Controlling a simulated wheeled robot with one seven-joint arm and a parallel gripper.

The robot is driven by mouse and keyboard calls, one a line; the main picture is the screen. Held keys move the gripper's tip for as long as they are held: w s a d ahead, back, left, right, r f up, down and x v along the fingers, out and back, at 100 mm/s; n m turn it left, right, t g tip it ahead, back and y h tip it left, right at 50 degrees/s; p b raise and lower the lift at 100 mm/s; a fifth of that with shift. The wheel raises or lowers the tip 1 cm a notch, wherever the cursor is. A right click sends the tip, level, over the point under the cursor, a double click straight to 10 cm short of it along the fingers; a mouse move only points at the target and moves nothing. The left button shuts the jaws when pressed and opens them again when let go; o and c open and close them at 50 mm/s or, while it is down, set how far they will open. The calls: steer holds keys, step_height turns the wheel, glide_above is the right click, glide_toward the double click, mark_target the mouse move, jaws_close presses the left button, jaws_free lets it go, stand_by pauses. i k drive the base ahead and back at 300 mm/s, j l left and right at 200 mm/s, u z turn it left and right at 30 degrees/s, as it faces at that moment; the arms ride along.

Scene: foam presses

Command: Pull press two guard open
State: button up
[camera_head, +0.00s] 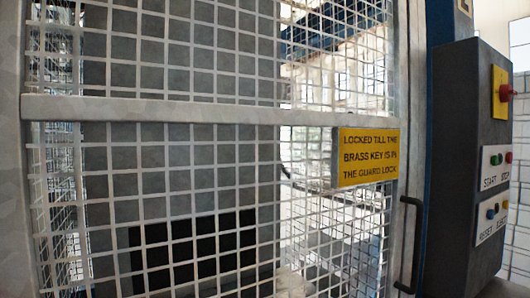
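The press guard (180,108) is a white wire-mesh gate in a pale frame, and it fills most of the head camera view. It appears closed against the post at its right. A black upright handle (412,245) is on its right edge, low in the view. A yellow sign (365,157) on the guard reads "LOCKED TILL THE BRASS KEY IS IN THE GUARD LOCK". No brass key or guard lock can be made out. My gripper is not in view. Which press number this is cannot be read.
A dark control box (463,160) stands right of the guard. It has a red button on a yellow plate (501,92), a START/STOP panel (496,166) and a second button panel (491,216). Grey and black press parts show behind the mesh.

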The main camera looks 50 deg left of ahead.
mark_target(367, 149)
steer(key=u, duration=2.3)
steer(key=i+j+z, duration=0.1)
steer(key=j+z, duration=0.3)
steer(key=i+j+z, duration=0.1)
steer(key=z, duration=0.25)
steer(key=j, duration=0.1)
